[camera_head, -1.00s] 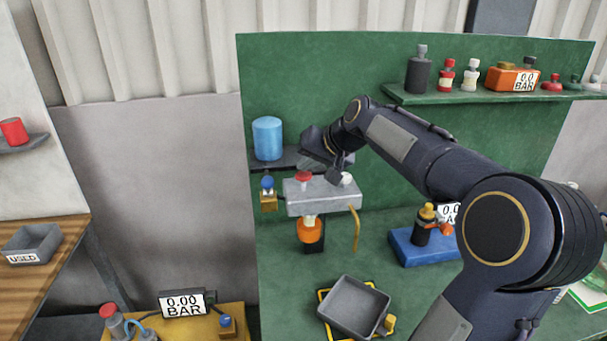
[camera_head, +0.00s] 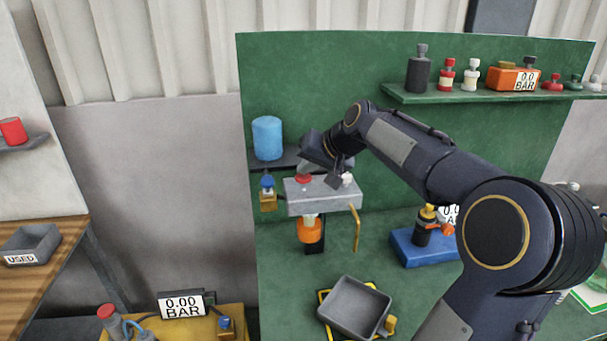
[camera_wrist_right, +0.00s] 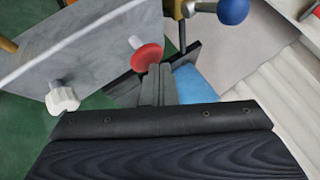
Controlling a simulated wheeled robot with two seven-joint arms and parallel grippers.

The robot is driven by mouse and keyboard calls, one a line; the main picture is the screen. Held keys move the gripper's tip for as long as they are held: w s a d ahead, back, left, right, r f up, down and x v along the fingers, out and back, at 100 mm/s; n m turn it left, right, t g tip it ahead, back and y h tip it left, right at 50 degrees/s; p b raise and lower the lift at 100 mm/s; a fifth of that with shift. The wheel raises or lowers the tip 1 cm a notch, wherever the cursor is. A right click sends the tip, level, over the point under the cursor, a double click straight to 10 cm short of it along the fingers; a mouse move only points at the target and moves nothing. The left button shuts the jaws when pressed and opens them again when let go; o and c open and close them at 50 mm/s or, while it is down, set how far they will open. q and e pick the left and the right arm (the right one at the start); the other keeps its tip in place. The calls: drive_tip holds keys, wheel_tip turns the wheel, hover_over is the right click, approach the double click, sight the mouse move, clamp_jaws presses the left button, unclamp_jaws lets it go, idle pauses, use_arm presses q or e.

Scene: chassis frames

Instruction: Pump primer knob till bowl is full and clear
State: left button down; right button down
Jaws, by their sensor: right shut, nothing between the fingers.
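A grey block-shaped head (camera_head: 322,196) is mounted on the green panel. A red knob (camera_head: 303,179) and a white knob (camera_head: 347,179) stand on its top; both also show in the right wrist view, the red knob (camera_wrist_right: 146,57) near my fingertips and the white knob (camera_wrist_right: 62,98) to the left. An orange bowl (camera_head: 310,231) with a dark lower part hangs under the head; its contents cannot be made out. My right gripper (camera_wrist_right: 157,72) is shut and empty, its tips right at the red knob, apparently touching it. My left gripper is not in view.
A blue cylinder (camera_head: 267,138) stands on a dark shelf behind. A blue-handled brass valve (camera_head: 268,190) is left of the head. A brass pipe (camera_head: 356,228) hangs at its right. Below is a grey tray (camera_head: 354,306). A blue stand (camera_head: 415,250) is to the right.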

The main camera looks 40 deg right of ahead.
sight(307, 178)
drive_tip(key=shift+f+b, duration=0.3)
drive_tip(key=shift+f, duration=0.2)
idle(0.4)
drive_tip(key=shift+r+p, duration=1.15)
drive_tip(key=shift+r, duration=0.3)
drive_tip(key=shift+r, duration=0.1)
wheel_tip(307, 178, up, 5)
drive_tip(key=p, duration=0.4)
